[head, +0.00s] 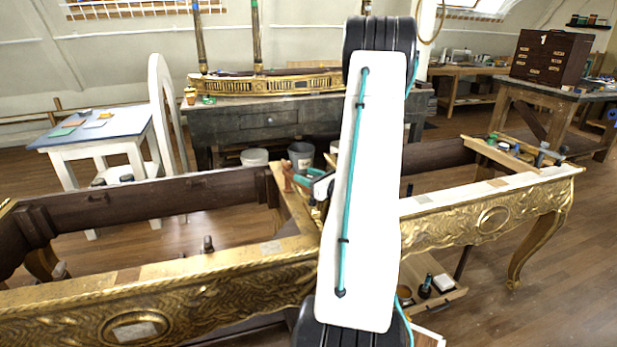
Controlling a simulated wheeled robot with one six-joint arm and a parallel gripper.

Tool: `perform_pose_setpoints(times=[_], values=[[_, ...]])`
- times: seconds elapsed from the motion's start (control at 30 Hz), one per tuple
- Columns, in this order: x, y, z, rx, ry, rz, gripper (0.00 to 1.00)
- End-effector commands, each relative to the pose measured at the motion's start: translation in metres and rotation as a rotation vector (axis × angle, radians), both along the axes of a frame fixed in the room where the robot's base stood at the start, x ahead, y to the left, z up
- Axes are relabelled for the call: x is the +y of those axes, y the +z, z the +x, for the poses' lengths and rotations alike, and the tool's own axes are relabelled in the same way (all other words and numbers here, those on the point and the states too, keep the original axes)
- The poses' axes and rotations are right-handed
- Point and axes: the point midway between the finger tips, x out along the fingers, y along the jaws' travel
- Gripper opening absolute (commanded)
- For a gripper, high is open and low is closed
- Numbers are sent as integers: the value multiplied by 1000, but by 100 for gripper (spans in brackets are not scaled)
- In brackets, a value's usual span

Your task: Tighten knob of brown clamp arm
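The gilt console frame (480,222) spans the view, with carved gold front rails and dark inner rails. A small reddish-brown upright piece (287,177) stands at the wooden cross-piece (292,200) near the middle. It may belong to the brown clamp, but its knob cannot be made out. My white arm link hides much of this area. A small white and black part (322,187) shows at the link's left edge and may be part of my gripper. The fingers are hidden, so their opening and any contact cannot be seen.
A dark knobbed piece (208,244) stands behind the left front rail. Clamps (541,154) and a wooden bar (500,153) sit at the right end. A low wooden tray (445,298) with small items is below. Buckets (300,155) stand behind; the right floor is clear.

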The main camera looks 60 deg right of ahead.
Motion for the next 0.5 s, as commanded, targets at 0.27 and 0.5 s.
perform_pose_setpoints(times=[0.27, 0.5], values=[[0, 0, 0, -1, -11, 0, 14], [-2, 0, -1, 0, -123, 0, 14]])
